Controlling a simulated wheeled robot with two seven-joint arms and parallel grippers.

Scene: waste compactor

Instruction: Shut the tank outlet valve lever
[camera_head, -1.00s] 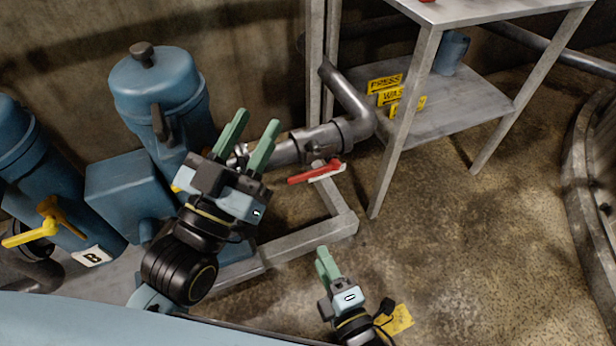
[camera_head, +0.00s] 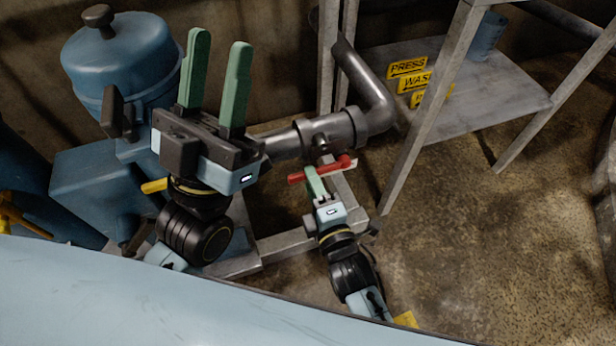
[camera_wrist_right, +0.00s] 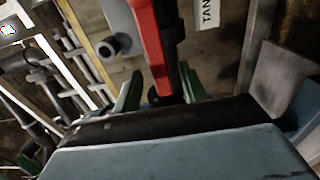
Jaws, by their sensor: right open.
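The red lever (camera_head: 340,163) sits just below the grey outlet pipe (camera_head: 286,146) in the head view and runs roughly along it. My right gripper (camera_head: 315,180) is at the lever, its fingers partly overlapping it. In the right wrist view, the red lever (camera_wrist_right: 147,35) reaches down between the two open green fingers of my right gripper (camera_wrist_right: 160,92). Whether either finger touches it I cannot tell. My left gripper (camera_head: 217,55) is open and empty, left of the pipe.
A blue tank (camera_head: 125,60) stands at the left, with a yellow handle (camera_head: 10,215) lower left. A metal stand (camera_head: 450,100) with yellow labels (camera_head: 407,67) is right of the pipe. Floor at the right is clear. A light blue surface (camera_head: 150,300) fills the bottom.

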